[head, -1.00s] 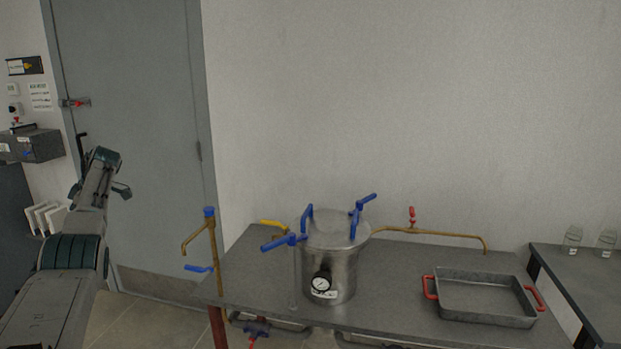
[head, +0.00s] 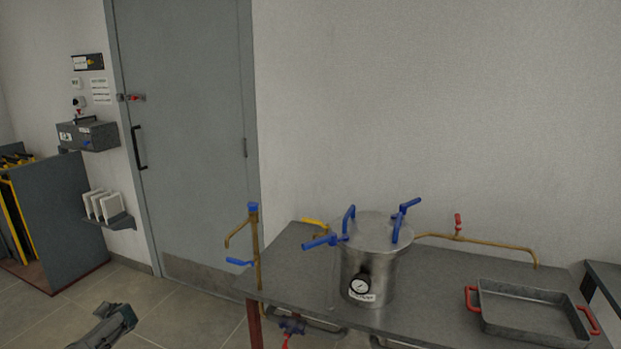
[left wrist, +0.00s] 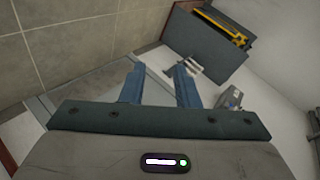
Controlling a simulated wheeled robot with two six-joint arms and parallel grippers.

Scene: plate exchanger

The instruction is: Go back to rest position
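My right gripper is not in view. The steel pot (head: 374,262) with blue clamp handles and a gauge stands on the grey table (head: 285,268), away from my left arm.
A grey tray with red handles (head: 530,325) lies at the table's right. A brass pipe with a blue tap (head: 256,235) rises at its left edge. A grey door (head: 185,130), a wall box (head: 88,135) and a bin with yellow-edged panels (head: 55,215) are at left. Floor between is clear.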

